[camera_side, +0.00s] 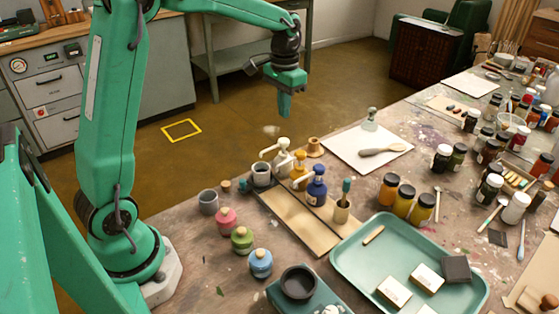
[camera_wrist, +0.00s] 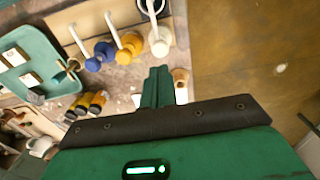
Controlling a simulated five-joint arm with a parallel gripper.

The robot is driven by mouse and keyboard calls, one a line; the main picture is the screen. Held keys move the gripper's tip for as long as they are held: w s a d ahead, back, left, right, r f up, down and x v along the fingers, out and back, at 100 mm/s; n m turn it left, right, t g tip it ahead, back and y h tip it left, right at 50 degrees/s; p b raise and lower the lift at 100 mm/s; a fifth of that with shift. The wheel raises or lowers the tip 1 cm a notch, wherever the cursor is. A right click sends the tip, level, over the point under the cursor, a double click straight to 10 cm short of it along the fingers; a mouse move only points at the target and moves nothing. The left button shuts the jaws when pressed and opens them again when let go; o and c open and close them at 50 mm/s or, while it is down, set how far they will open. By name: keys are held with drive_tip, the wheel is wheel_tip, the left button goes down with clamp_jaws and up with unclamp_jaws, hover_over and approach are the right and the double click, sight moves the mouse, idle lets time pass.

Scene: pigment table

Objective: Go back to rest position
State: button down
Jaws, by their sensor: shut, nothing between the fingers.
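My gripper (camera_side: 285,105) is green and hangs at the end of my raised arm in the side view, pointing down. It appears above the far edge of the table, with floor behind it, and touches nothing. In the wrist view my gripper (camera_wrist: 158,75) has its fingers together with nothing between them. Beyond the fingers lie the table edge and a small tan wooden piece (camera_wrist: 180,77).
A white pump bottle (camera_side: 283,160) and a blue pump bottle (camera_side: 317,188) stand on a wooden board (camera_side: 292,222). A green tray (camera_side: 345,262) holds pale blocks. Dark-lidded jars crowd the right. Floor beyond the table is open around a yellow square (camera_side: 181,130).

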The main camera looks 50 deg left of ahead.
drive_tip(key=shift+r, duration=0.15)
drive_tip(key=s+d+r+t, duration=0.3)
drive_tip(key=s+d+r, duration=0.25)
drive_tip(key=s, duration=0.45)
drive_tip(key=s+d+t, duration=0.2)
drive_tip(key=s+d, duration=0.1)
drive_tip(key=s, duration=0.9)
drive_tip(key=shift+s+f+t, duration=0.3)
drive_tip(key=shift+f, duration=0.05)
